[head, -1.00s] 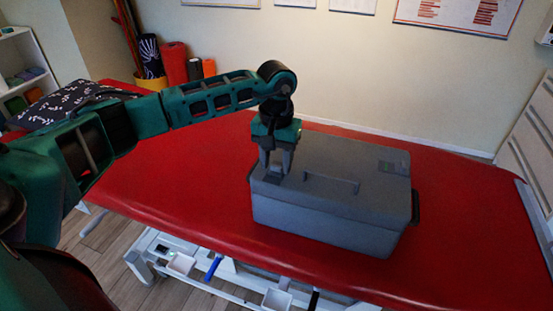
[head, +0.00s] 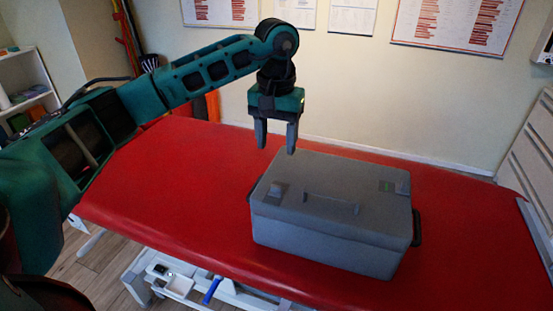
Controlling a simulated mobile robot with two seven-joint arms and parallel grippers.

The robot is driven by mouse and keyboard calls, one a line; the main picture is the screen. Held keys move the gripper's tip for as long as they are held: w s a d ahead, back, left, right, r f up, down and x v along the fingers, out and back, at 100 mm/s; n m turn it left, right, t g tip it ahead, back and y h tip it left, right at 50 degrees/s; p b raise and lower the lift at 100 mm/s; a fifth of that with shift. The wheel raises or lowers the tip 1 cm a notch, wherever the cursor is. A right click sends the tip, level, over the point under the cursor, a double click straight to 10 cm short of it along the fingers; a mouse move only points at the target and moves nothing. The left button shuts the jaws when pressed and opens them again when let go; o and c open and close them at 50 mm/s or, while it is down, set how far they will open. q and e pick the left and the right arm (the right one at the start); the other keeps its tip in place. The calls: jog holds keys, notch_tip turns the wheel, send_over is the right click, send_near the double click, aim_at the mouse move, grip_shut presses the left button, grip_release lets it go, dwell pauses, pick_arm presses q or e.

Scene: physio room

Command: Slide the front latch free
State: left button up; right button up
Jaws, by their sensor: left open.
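A grey lidded case (head: 330,215) sits on the red treatment table, with a raised handle bar (head: 331,203) on its lid. The lid looks closed. My left gripper (head: 276,148) hangs above the case's back left corner, fingers pointing down, open and empty, clear of the case. My right gripper is not in view.
The red treatment table (head: 180,185) has free room left and right of the case. White trays and a blue lever (head: 212,291) show under its front edge. A white shelf (head: 25,85) stands at the left, a drawer cabinet (head: 530,150) at the right.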

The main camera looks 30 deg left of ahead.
pick_arm(q)
jog(key=shift+r, duration=0.85)
jog(key=shift+c, duration=0.4)
